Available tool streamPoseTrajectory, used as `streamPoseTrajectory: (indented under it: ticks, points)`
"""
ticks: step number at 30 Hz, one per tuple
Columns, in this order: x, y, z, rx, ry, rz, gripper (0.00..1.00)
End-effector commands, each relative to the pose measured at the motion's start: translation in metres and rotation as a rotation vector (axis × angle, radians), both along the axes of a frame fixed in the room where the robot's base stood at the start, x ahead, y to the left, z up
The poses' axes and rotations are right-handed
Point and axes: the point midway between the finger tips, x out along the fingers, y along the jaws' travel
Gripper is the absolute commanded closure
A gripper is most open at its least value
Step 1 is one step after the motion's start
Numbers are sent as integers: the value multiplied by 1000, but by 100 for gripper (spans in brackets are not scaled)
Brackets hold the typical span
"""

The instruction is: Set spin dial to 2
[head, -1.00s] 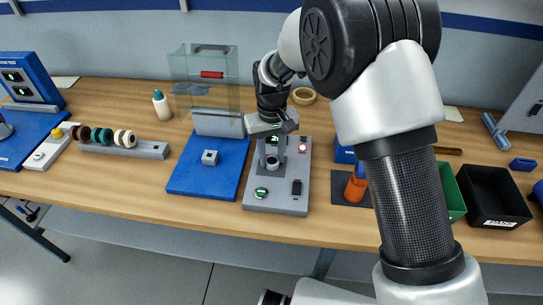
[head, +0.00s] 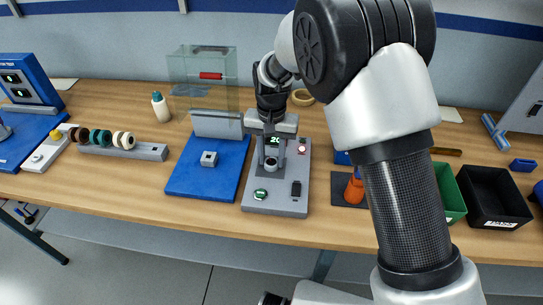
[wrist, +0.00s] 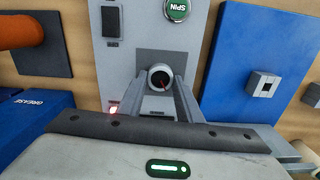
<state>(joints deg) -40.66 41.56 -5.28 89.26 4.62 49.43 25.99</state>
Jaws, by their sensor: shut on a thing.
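The grey spin station (head: 275,205) stands on the bench in the middle of the head view. Its dial (head: 272,163) is a pale round knob. In the wrist view the dial (wrist: 160,77) shows a dark face with a red mark. My gripper (head: 272,156) is over it from above, and its two fingers (wrist: 163,88) are shut on the dial's sides. A small display (head: 273,140) behind the gripper shows green digits, too small to read surely. The numbers around the dial are hidden or too small to read.
The station also has a green SPIN button (head: 260,194), a black switch (head: 296,188) and a lit red lamp (head: 302,149). A blue base with a clear shield (head: 208,165) stands close on the left. An orange grease bottle (head: 354,188) stands on the right.

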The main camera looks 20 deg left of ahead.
Motion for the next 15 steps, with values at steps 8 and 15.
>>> streamPoseTrajectory:
  ticks: [8,15]
  points:
    - [1,1,1,2,-3,-1,90]
    - [1,0,1,1,-2,0,49]
